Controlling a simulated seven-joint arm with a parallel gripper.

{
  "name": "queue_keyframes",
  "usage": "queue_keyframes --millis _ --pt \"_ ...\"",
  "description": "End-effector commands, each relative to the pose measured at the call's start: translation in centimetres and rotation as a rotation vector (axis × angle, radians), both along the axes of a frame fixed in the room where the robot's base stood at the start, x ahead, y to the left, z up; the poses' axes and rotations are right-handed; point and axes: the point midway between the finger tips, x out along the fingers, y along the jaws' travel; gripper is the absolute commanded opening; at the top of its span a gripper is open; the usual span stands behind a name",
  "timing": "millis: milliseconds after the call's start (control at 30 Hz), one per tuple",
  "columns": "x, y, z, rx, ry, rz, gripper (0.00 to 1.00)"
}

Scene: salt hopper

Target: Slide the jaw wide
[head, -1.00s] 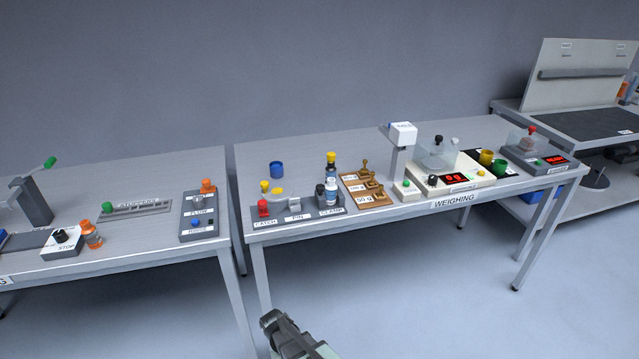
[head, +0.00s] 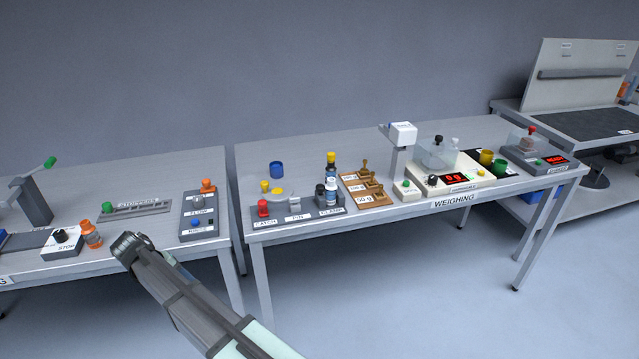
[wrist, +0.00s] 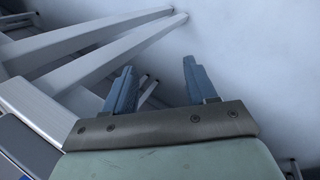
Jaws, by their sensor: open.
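A grey fixture board (head: 293,217) labelled CATCH, PIN and CLAMP sits at the left end of the weighing table. The clamp block (head: 328,205) is at its right end, with a dark knob (head: 319,191) on top and a small bottle (head: 331,188) beside or in it. The jaw itself is too small to make out. At the catch is a red knob (head: 263,206). My gripper (head: 125,241) is left of the board, before the left table's front edge. In the wrist view my gripper (wrist: 158,82) has its two fingers apart with nothing between them.
A narrow gap separates the tables.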

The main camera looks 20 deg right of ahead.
Motion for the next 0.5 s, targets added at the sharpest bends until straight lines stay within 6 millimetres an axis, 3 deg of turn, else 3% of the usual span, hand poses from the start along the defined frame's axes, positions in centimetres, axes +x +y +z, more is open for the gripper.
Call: queue_keyframes --millis 33,100,233,400,500 --pt "0.5 1.9 1.9 0.002 -0.019 0.011 0.57" --pt "0.8 3.4 4.0 0.004 -0.038 0.017 0.57" --pt "1.2 5.2 7.2 0.009 -0.066 0.014 0.57" --pt "2.0 6.1 10.6 0.024 -0.097 -0.018 0.57" --pt "3.0 5.6 12.5 0.039 -0.111 -0.064 0.57"
